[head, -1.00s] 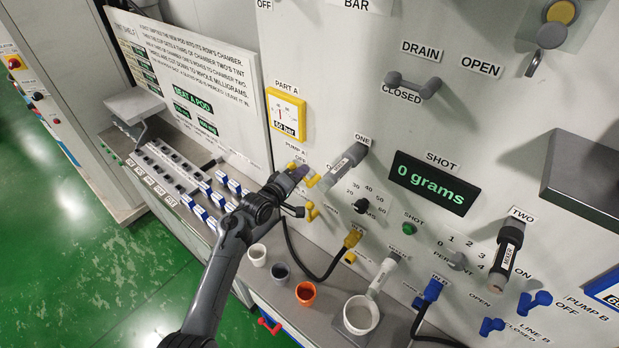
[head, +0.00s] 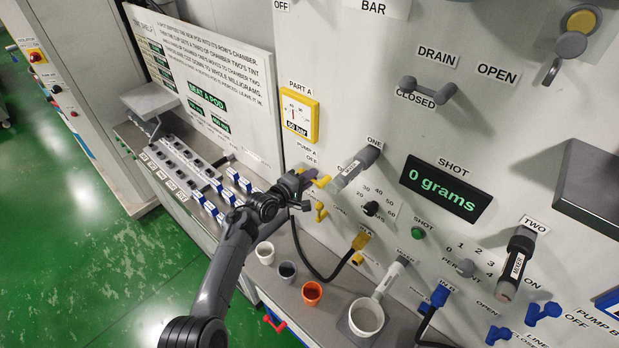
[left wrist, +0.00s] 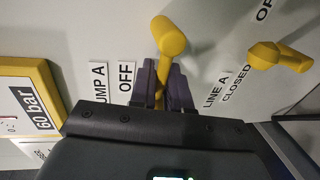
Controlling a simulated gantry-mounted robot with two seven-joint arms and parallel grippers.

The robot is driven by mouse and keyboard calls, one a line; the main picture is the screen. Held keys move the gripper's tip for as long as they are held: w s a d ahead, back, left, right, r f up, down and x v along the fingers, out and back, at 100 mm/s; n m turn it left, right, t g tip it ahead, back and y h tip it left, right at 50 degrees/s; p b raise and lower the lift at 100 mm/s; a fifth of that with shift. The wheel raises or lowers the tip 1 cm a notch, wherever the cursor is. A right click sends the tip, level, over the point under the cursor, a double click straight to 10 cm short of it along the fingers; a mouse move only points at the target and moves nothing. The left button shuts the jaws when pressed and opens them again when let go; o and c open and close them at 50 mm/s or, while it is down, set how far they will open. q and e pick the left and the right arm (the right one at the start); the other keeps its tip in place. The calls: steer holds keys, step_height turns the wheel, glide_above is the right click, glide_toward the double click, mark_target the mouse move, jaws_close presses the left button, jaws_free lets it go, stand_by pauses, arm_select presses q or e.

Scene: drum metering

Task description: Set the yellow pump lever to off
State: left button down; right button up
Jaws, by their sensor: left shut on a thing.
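The yellow pump lever (left wrist: 168,38) shows in the left wrist view beside the PUMP A and OFF labels. Its stem runs down between the two purple-grey fingers of my left gripper (left wrist: 162,88), which is shut on it. In the head view my left gripper (head: 306,178) reaches the panel just below the PUMP A label, and only yellow bits of the pump lever (head: 322,181) show around its fingers. My right gripper is in neither view.
A second yellow lever (left wrist: 280,57), labelled LINE A, sits to the right in the left wrist view. A grey mixer handle (head: 357,166) stands right of the gripper. Cups, including an orange one (head: 312,293), stand on the ledge below. A yellow gauge (head: 299,115) hangs above.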

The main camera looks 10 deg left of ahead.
arm_select(q)
steer(key=c, duration=1.3)
jaws_free()
steer(key=v, duration=1)
steer(key=shift+s+a+p, duration=0.2)
steer(key=shift+s+p, duration=0.15)
